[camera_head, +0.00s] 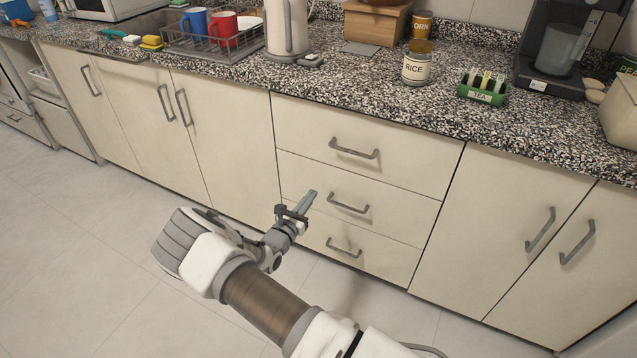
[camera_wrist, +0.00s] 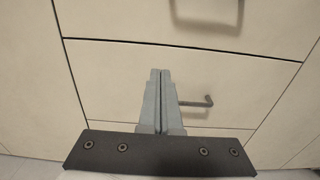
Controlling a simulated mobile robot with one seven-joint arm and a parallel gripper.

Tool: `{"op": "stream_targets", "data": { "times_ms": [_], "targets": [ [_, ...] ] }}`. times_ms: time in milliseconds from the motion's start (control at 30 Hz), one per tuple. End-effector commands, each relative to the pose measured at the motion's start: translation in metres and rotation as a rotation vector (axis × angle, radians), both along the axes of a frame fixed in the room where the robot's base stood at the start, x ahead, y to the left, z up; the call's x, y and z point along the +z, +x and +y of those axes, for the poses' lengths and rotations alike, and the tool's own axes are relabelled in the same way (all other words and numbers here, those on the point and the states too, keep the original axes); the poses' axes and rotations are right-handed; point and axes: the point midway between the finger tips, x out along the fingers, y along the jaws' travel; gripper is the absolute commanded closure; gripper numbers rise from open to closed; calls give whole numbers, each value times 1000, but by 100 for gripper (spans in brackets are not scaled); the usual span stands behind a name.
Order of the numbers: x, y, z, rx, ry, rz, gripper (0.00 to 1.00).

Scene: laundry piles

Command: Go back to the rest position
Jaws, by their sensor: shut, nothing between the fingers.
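My gripper (camera_head: 308,200) is in front of the drawers, below the counter, in the head view. In the wrist view its two fingers (camera_wrist: 160,75) are pressed together with nothing between them. The fingers point toward the drawer fronts; I cannot tell the exact gap to them. The middle drawer (camera_head: 385,212) and bottom drawer (camera_head: 380,262) are closed behind the gripper. In the wrist view a drawer handle (camera_wrist: 197,103) shows just right of the fingertips.
The speckled counter (camera_head: 350,92) holds a dish rack (camera_head: 215,48) with mugs, a rice jar (camera_head: 416,69), a green tea box (camera_head: 482,88) and a coffee machine (camera_head: 560,45). The cabinet doors and drawers are closed. The tiled floor (camera_head: 80,270) is clear at the left.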

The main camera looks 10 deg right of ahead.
Motion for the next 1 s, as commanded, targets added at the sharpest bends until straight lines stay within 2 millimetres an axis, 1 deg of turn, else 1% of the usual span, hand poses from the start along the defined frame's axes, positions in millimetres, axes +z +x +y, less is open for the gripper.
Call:
{"op": "stream_targets", "data": {
  "times_ms": [33,100,200,367,467,567,667,800,1000],
  "targets": [
    [1,-6,5,1,0,1,100],
    [0,-12,9,1,0,2,100],
    [0,-16,13,0,0,1,100],
    [0,-18,14,-2,1,-1,100],
    [6,-18,10,-25,20,-10,100],
    [23,-21,-2,-94,79,-36,100],
    [49,-29,-19,-204,173,-76,100],
    [85,-47,-45,-376,328,-139,100],
    [129,-81,-73,-600,550,-222,100]
  ]
}}
